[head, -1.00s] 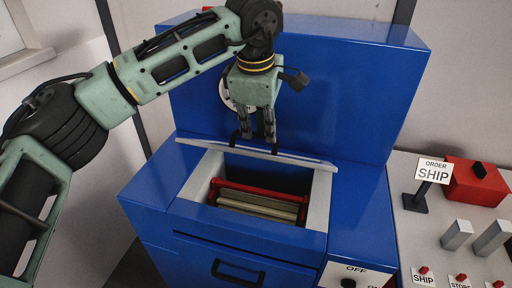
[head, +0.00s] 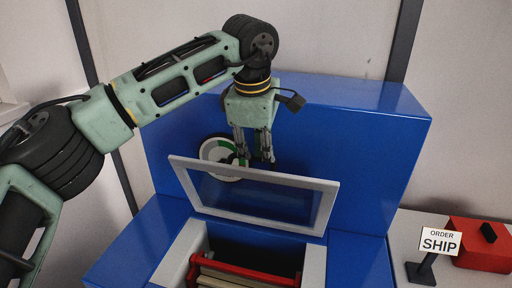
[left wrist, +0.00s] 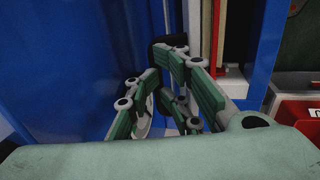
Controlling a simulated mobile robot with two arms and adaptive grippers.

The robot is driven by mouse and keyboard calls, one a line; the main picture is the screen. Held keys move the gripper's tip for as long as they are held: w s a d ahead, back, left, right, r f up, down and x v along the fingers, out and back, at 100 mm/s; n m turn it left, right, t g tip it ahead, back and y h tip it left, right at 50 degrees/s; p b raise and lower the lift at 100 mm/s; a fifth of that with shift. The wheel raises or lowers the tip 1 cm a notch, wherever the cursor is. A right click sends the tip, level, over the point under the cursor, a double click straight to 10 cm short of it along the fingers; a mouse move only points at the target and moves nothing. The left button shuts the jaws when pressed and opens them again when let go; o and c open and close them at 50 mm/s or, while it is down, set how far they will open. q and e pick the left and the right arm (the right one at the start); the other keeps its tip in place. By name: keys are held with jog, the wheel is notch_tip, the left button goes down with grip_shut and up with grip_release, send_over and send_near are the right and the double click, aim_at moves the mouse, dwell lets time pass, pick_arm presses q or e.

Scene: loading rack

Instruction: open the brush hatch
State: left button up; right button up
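The brush hatch is a grey-framed clear lid (head: 318,210) on the blue cabinet. It stands tilted up over the opening, its hinge side out of clear sight. My left gripper (head: 254,160) points down at the lid's upper edge, its fingertips partly behind the frame. A dark piece, perhaps the lid's handle, shows by the fingertips; whether they grip it is unclear. The left wrist view shows the green finger links (left wrist: 170,100) near blue panels. Red and tan brushes or rollers (head: 240,277) lie in the opening below. My right gripper is not in view.
The blue back panel (head: 345,135) rises close behind the gripper. A round white and green dial (head: 212,150) is on it, beside the fingers. At right, a SHIP sign (head: 440,241) and a red box (head: 482,250) stand on a pale surface.

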pick_arm(q)
jog(key=shift+x, duration=1)
jog(key=shift+w+d+f, duration=0.1)
jog(key=shift+w+d, duration=0.1)
jog(key=shift+w, duration=0.2)
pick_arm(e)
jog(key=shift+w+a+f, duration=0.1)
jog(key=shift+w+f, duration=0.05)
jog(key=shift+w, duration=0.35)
